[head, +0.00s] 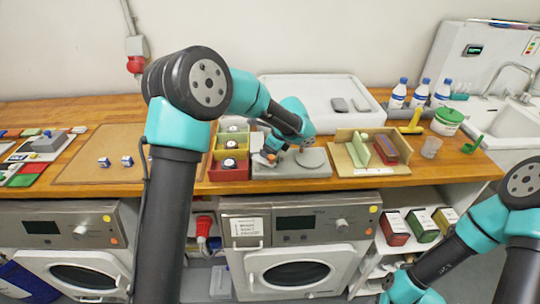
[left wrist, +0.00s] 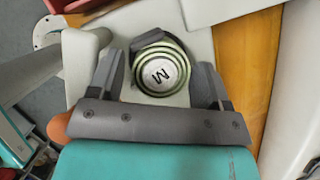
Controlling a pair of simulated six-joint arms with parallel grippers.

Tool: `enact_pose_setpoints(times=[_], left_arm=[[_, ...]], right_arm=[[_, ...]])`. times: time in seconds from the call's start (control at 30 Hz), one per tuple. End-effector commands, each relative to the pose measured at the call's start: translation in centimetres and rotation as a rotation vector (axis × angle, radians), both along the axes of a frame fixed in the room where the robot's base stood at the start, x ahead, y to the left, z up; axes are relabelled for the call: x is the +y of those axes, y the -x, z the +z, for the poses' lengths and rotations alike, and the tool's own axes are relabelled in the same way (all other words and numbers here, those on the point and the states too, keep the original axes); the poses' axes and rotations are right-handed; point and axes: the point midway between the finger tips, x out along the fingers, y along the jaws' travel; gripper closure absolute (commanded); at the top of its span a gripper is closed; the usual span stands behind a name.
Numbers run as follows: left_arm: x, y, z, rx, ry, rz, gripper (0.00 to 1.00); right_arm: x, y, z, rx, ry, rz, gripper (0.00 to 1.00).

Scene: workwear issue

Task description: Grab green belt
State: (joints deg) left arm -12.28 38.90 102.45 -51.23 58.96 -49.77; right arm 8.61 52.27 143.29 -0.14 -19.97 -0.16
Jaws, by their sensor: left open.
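The green belt (left wrist: 178,50) is a rolled coil with a round pale top marked "M" in the left wrist view. It lies between the two fingers of my left gripper (left wrist: 158,82), toward the fingertips, over a pale grey surface. The gripper is open around the coil; I cannot tell whether either finger touches it. In the head view my left gripper (head: 273,150) is low over a grey platform (head: 312,163), and the belt cannot be made out there. My right arm shows at the lower right of the head view, its gripper out of frame.
A row of bins (head: 228,174) with rolled belts stands left of the platform. A wooden tray (head: 352,171) with upright dividers is to the right, and a white basin (head: 300,88) behind. A brown mat (head: 95,170) with two small blue-and-white items is at left.

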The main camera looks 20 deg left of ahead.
Motion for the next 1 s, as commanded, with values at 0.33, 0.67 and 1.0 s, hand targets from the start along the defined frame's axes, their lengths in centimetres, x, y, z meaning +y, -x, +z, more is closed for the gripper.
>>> enact_pose_setpoints(times=[0.33,0.67,1.0], left_arm=[[0.0,0.0,0.0,0.0,0.0,0.0,0.48],[0.0,0.0,0.1,-0.001,0.0,0.0,0.62],[-0.1,-0.1,2.8,-0.005,0.001,0.0,0.62]], right_arm=[[0.0,0.0,0.0,0.0,0.0,0.0,0.53],[0.0,0.0,0.0,0.0,0.0,0.0,0.53],[0.0,0.0,0.0,0.0,0.0,0.0,0.53]])
